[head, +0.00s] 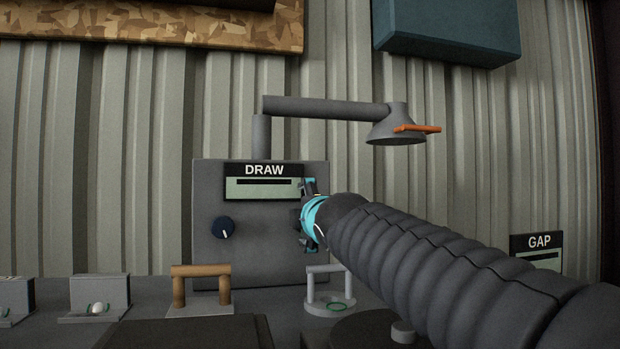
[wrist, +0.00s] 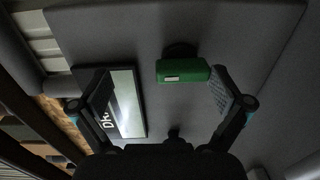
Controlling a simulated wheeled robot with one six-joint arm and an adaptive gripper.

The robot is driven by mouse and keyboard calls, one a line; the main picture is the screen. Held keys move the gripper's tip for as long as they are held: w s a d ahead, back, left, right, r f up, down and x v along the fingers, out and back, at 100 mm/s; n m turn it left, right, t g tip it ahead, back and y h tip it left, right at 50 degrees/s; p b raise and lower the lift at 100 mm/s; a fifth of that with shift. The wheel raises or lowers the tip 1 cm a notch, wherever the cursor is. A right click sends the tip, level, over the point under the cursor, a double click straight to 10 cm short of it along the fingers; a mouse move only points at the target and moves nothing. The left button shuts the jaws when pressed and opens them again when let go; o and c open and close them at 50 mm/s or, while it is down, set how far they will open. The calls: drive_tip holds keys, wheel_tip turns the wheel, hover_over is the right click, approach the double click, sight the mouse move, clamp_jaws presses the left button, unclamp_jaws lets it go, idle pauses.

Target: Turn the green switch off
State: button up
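The green switch (wrist: 183,71) is a short green block with a pale mark, on a dark round mount on the grey panel (wrist: 200,30). It shows in the wrist view, above centre. My gripper (wrist: 160,84) is open and faces the panel, with one finger on each side. The switch lies between the fingers, much closer to the right one; I cannot tell whether they touch. In the head view my gripper (head: 309,216) is at the right part of the grey panel (head: 260,260) and hides the switch.
The panel carries a DRAW display (head: 264,182) and a dark blue knob (head: 223,228). A grey lamp-like arm with a cone head (head: 395,126) and orange lever hangs above. A wooden handle (head: 201,283) and a grey handle (head: 330,285) stand in front on the counter.

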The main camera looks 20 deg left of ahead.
drive_tip(key=shift+y, duration=0.3)
drive_tip(key=r, duration=0.3)
drive_tip(key=s+r, duration=0.1)
drive_tip(key=r, duration=0.5)
drive_tip(key=shift+s+d, duration=0.15)
drive_tip(key=shift+d, duration=0.15)
drive_tip(key=shift+g+h, duration=0.5)
drive_tip(key=shift+h, duration=0.1)
drive_tip(key=f, duration=0.2)
drive_tip(key=w+f, duration=0.1)
drive_tip(key=f, duration=0.2)
drive_tip(key=a+f, duration=0.1)
drive_tip(key=f, duration=0.1)
drive_tip(key=shift+w+f, duration=0.3)
drive_tip(key=shift+s+d+f+b, duration=0.2)
drive_tip(key=shift+s+d+b, duration=0.5)
drive_tip(key=shift+s, duration=0.5)
drive_tip(key=shift+s+d+f+b, duration=0.2)
drive_tip(key=shift+s+d+b, duration=0.25)
drive_tip(key=shift+s+d, duration=0.55)
drive_tip(key=shift+s+d+f+b, duration=0.2)
drive_tip(key=shift+s+d+b, duration=0.35)
drive_tip(key=shift+s, duration=0.85)
